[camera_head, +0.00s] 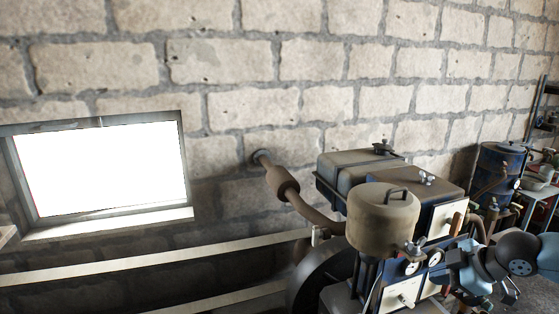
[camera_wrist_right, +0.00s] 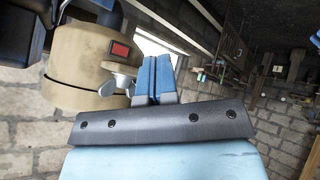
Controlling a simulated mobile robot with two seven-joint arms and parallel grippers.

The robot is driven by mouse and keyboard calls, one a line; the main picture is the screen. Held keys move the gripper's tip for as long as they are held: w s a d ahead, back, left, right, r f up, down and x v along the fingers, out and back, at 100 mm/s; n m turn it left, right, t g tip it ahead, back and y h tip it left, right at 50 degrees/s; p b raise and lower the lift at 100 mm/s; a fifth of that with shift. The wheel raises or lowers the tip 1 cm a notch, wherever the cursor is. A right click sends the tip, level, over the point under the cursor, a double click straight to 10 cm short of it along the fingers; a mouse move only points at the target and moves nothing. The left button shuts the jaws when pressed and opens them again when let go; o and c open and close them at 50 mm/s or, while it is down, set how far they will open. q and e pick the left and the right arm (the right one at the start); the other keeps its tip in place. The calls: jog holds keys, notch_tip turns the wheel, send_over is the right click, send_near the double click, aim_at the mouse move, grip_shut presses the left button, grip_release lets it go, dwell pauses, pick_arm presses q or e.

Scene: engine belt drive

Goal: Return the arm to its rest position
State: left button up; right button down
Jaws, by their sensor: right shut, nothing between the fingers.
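My right arm comes in from the right in the head view, in front of the engine. Its gripper (camera_head: 440,272) is by the engine's front panel and gauges. In the right wrist view the two blue fingers (camera_wrist_right: 154,80) are pressed together with nothing between them. The tan canister (camera_wrist_right: 85,75) of the engine and a metal wing nut (camera_wrist_right: 117,80) show just beyond and left of the fingers; whether they touch cannot be told. My left gripper is not in view.
The engine's tan canister (camera_head: 383,222) and tank (camera_head: 350,172) stand left of my right arm. A pale belt (camera_head: 160,265) runs left from the dark wheel (camera_head: 312,280). A blue drum (camera_head: 497,165) stands at the right back. A window (camera_head: 100,170) is in the brick wall.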

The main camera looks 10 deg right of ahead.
jog(key=s+a+f+m+t, duration=0.1)
jog(key=s+a+f+m, duration=0.15)
jog(key=a+f, duration=0.5)
jog(key=s+a+f+m+t+y, duration=0.1)
jog(key=s+a+f, duration=0.25)
jog(key=f, duration=0.65)
jog(key=s+a+f+m+t, duration=0.1)
jog(key=s+a+f+m, duration=0.1)
jog(key=a+f, duration=0.55)
jog(key=s+a+f+m+h, duration=0.2)
jog(key=s+a+f+m, duration=0.2)
jog(key=s+a+f, duration=0.2)
notch_tip(320, 180, down, 2)
jog(key=s, duration=0.2)
jog(key=shift+s+h, duration=0.3)
jog(key=shift+w, duration=0.1)
